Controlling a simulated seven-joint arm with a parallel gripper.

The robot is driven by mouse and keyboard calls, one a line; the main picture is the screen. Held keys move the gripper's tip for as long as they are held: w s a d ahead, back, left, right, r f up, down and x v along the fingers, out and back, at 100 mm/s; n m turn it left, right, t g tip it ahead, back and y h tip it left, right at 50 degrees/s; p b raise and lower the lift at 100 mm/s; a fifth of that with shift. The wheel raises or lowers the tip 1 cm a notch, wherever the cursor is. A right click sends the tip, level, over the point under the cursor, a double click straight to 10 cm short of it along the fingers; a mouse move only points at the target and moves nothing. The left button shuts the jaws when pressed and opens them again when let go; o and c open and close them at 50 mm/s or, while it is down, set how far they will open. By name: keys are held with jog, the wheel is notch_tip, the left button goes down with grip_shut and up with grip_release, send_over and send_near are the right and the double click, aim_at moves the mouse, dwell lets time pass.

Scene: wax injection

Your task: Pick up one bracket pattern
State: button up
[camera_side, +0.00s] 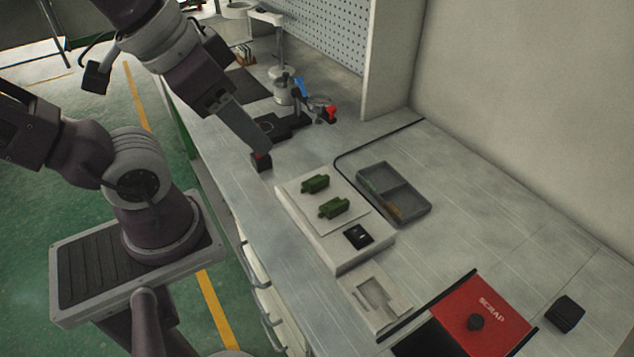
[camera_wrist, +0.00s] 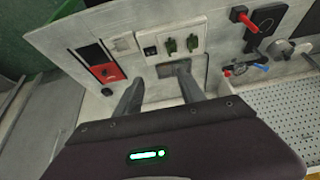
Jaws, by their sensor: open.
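Two dark green bracket patterns lie on a pale plate on the raised white platform (camera_side: 300,222). In the side view the farther bracket pattern (camera_side: 315,183) and the nearer bracket pattern (camera_side: 333,207) are a little apart. The wrist view shows both, one green bracket pattern (camera_wrist: 170,46) left of the other green bracket pattern (camera_wrist: 192,43). My gripper (camera_side: 248,132) is left of the platform in the side view, apart from both patterns. In the wrist view my gripper (camera_wrist: 160,88) has its fingers spread with nothing between them.
A two-compartment grey tray (camera_side: 430,207) lies right of the platform. A white recessed fixture (camera_side: 397,302) and a red scrap lid (camera_side: 500,310) are nearer the camera. Blue and red-handled tools (camera_side: 331,113) stand behind.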

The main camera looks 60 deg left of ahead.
jog(key=o, duration=0.6)
jog(key=m+g, duration=0.6)
jog(key=m, duration=1.1)
send_over(318, 174)
jog(key=s+d, duration=0.2)
jog(key=d, duration=0.2)
notch_tip(318, 174, down, 20)
jog(key=shift+f, duration=0.1)
jog(key=f, duration=0.4)
jog(key=a+f, duration=0.1)
jog(key=f, duration=0.2)
